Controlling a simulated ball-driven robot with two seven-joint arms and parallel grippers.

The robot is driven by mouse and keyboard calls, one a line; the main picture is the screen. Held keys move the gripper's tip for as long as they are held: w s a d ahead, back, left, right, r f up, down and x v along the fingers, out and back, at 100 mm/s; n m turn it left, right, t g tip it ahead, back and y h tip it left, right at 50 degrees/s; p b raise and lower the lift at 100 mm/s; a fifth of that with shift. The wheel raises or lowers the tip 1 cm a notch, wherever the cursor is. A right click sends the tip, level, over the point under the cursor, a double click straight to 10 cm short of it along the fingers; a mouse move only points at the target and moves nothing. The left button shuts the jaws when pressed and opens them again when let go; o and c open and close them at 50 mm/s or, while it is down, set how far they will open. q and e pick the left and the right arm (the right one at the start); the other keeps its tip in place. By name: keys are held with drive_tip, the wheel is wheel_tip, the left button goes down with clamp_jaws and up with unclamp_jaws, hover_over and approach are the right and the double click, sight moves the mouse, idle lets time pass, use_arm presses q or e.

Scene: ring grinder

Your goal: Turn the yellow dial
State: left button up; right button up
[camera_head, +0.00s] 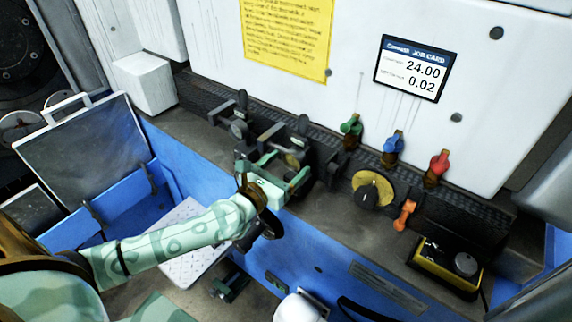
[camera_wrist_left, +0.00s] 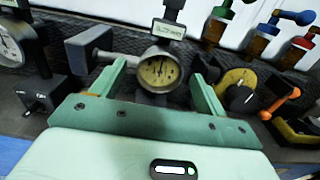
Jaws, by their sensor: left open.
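The yellow dial (camera_head: 372,190) is a round yellow plate with a black knob, set on the dark ledge right of centre. It also shows in the left wrist view (camera_wrist_left: 238,88), right of my fingers. My left gripper (camera_head: 285,168) is open, with pale green fingers pointing at the ledge. In the left wrist view my left gripper (camera_wrist_left: 160,82) has a cream-faced gauge (camera_wrist_left: 158,70) in line with the gap between its fingers. It is left of the yellow dial and apart from it. I do not see my right gripper.
Green (camera_head: 351,126), blue (camera_head: 393,147) and red (camera_head: 438,165) valve handles stand behind the dial. An orange handle (camera_head: 404,214) is to its right, near a yellow-and-black box (camera_head: 446,268). A job card (camera_head: 411,68) reads 24.00 and 0.02. The ledge front below the dial looks clear.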

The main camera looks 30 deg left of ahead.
use_arm(q)
drive_tip(key=c, duration=1)
drive_tip(key=shift+m, duration=0.3)
drive_tip(key=m+p, duration=0.3)
drive_tip(key=shift+d+r+m, duration=0.1)
drive_tip(key=shift+r+m, duration=0.05)
drive_tip(key=shift+m, duration=0.15)
drive_tip(key=m+p, duration=0.3)
drive_tip(key=m, duration=0.2)
drive_tip(key=m+p, duration=0.3)
drive_tip(key=m, duration=0.2)
drive_tip(key=shift+m, duration=0.4)
drive_tip(key=shift+f+m+p, duration=0.15)
drive_tip(key=shift+m+p, duration=0.25)
drive_tip(key=shift+m, duration=0.65)
drive_tip(key=shift+f+m+p, duration=0.15)
drive_tip(key=shift+m+p, duration=0.2)
drive_tip(key=shift+m, duration=0.7)
